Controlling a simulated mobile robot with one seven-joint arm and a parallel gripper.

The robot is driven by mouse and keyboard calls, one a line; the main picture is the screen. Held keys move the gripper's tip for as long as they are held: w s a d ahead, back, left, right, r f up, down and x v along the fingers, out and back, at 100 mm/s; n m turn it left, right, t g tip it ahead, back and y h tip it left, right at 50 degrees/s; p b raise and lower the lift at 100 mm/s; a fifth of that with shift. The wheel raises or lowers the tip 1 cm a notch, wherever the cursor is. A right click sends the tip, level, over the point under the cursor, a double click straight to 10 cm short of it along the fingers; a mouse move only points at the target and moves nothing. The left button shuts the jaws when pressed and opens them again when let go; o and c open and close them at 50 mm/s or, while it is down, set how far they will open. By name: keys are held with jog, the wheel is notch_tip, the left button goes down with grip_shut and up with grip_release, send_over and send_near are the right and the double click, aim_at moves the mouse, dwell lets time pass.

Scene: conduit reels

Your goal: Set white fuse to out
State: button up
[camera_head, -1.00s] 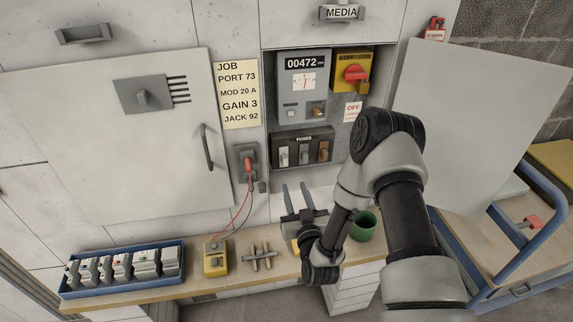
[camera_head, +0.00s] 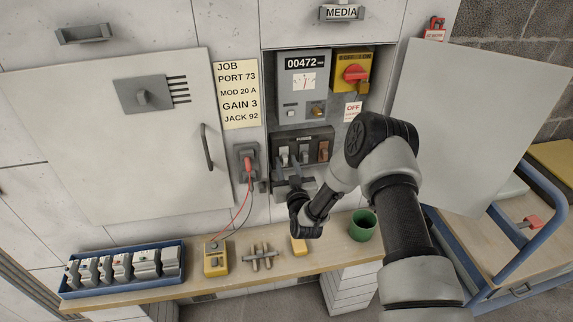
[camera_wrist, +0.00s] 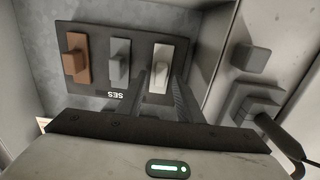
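The fuse block (camera_head: 318,134) is a dark panel in the cabinet with white, grey and brown fuses side by side. The white fuse (camera_head: 284,158) is at the left in the head view and at the right in the inverted wrist view (camera_wrist: 161,56). The grey fuse (camera_head: 304,154) is in the middle; the brown fuse (camera_head: 323,150) is at the right. My gripper (camera_head: 288,172) is open just below and in front of the white fuse. In the wrist view its fingers (camera_wrist: 165,82) lie to either side of the white fuse's handle; contact cannot be told.
A red jack with leads (camera_head: 248,163) is left of the fuse block. A meter (camera_head: 303,85) and yellow switch box (camera_head: 351,70) are above. Open doors (camera_head: 110,150) flank the cabinet. The shelf below holds a blue tray (camera_head: 122,287), yellow tester (camera_head: 215,262) and green cup (camera_head: 362,226).

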grip_shut()
jog(key=shift+b+v, duration=0.35)
jog(key=shift+v, duration=0.75)
jog(key=shift+s, duration=0.1)
grip_release()
jog(key=v, duration=1.7)
jog(key=shift+s, duration=0.15)
jog(key=shift+d+r, duration=0.1)
jog(key=shift+r, duration=0.1)
